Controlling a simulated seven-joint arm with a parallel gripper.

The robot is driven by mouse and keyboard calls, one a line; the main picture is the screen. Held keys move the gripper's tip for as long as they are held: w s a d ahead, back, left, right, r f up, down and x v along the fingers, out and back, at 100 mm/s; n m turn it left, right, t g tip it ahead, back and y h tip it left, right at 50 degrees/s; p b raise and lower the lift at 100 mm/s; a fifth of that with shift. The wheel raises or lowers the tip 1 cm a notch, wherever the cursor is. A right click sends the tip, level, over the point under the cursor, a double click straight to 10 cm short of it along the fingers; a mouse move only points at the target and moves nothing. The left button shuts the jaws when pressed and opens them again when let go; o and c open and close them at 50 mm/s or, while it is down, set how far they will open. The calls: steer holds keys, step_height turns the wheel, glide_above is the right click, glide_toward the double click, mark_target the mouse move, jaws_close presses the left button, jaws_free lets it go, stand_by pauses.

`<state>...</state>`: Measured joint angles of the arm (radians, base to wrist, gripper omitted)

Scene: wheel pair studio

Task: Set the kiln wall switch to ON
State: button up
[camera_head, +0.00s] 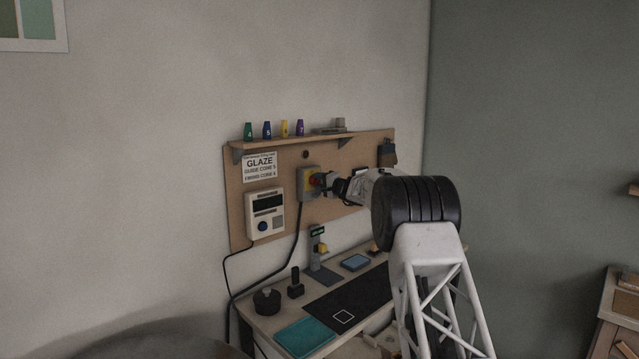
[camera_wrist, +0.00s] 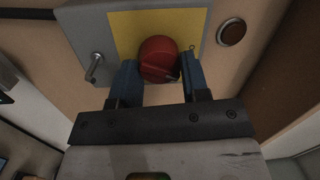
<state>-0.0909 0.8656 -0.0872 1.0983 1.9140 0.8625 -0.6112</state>
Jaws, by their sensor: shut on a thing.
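The kiln wall switch (camera_head: 308,184) is a grey box with a yellow plate and a red knob, mounted on the wooden wall board. In the wrist view the grey box (camera_wrist: 92,32) carries the yellow plate (camera_wrist: 127,24) and the round red knob (camera_wrist: 158,58). My gripper (camera_wrist: 161,76) has its blue fingers shut on the red knob, one on each side. In the head view my gripper (camera_head: 325,182) reaches the switch from the right and covers part of it. The knob's pointer direction and any ON or OFF lettering cannot be read.
A controller box (camera_head: 266,213) hangs left of the switch, under a glaze sign (camera_head: 260,167). A shelf (camera_head: 290,143) with coloured cones is above. The desk below holds a black mat (camera_head: 350,302), a teal pad (camera_head: 305,337) and small tools. A metal lever (camera_wrist: 95,67) sits beside the knob.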

steer(key=m, duration=0.7)
steer(key=shift+f+t, duration=0.15)
steer(key=shift+t, duration=0.15)
steer(key=m, duration=0.3)
steer(key=m+t, duration=0.1)
steer(key=m, duration=0.3)
steer(key=shift+s+a+h, duration=0.1)
steer(key=shift+a+h, duration=0.05)
steer(key=shift+h, duration=0.15)
steer(key=o, duration=0.9)
steer(key=shift+o, duration=0.2)
steer(key=shift+s, duration=0.1)
steer(key=v, duration=0.7)
steer(key=shift+s+d, duration=0.3)
steer(key=shift+f, duration=0.1)
